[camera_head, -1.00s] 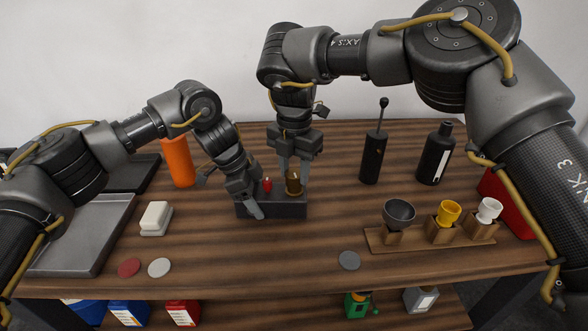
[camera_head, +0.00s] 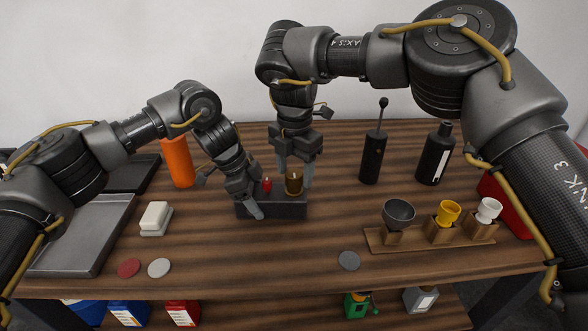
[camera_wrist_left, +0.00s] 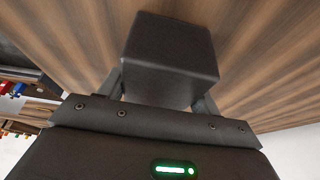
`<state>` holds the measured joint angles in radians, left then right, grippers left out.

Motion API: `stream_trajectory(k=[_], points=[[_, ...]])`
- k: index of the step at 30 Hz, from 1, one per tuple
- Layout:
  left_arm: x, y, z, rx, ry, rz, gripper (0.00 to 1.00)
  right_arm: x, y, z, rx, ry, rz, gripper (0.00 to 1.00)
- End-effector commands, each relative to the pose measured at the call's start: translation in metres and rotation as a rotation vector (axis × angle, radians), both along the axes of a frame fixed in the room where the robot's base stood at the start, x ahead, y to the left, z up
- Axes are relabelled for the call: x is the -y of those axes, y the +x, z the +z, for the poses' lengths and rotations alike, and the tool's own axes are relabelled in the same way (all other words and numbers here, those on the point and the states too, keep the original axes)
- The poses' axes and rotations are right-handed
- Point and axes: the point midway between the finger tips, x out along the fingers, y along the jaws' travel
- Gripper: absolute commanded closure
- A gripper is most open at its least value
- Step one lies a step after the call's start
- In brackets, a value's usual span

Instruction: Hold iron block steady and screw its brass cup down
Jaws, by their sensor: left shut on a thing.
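The dark iron block (camera_head: 285,209) lies on the wooden table in the head view. A brass cup (camera_head: 294,185) stands upright on its right part, and a small red post (camera_head: 267,184) stands left of it. My left gripper (camera_head: 250,205) is shut on the block's left end. The block (camera_wrist_left: 170,60) also shows between its fingers in the left wrist view. My right gripper (camera_head: 295,178) points down over the brass cup. Its fingers are on either side of the cup, apart from each other, with a gap beside it. The cup's thread is hidden.
A wooden rack (camera_head: 430,239) with a grey, a yellow and a white cup stands at right. An orange cylinder (camera_head: 178,162), a white block (camera_head: 154,216) and metal tray (camera_head: 85,235) are at left. The front middle is mostly clear.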

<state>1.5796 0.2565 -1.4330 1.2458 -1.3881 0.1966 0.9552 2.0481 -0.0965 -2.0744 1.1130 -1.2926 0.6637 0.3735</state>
Motion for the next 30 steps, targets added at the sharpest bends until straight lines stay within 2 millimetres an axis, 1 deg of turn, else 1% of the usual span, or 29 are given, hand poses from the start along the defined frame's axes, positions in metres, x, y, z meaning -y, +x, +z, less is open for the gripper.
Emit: stream_trajectory(k=[7, 11, 14, 24, 30], points=[[0.000, 0.000, 0.000, 0.000, 0.001, 0.001, 0.98, -0.001, 0.000, 0.000, -0.001, 0.001, 0.002, 0.41], [0.000, 0.000, 0.000, 0.000, 0.001, 0.001, 0.98, -0.001, 0.000, 0.008, 0.001, 0.001, 0.002, 0.41], [0.000, 0.000, 0.000, 0.000, 0.001, 0.001, 0.98, -0.002, 0.000, 0.023, 0.004, 0.001, 0.002, 0.41], [0.000, 0.000, 0.000, 0.000, 0.002, 0.001, 0.98, -0.001, 0.000, 0.097, 0.006, -0.002, -0.001, 0.41], [0.000, 0.000, 0.000, 0.000, 0.002, 0.001, 0.98, 0.000, 0.000, 0.114, 0.001, -0.002, 0.000, 0.41]])
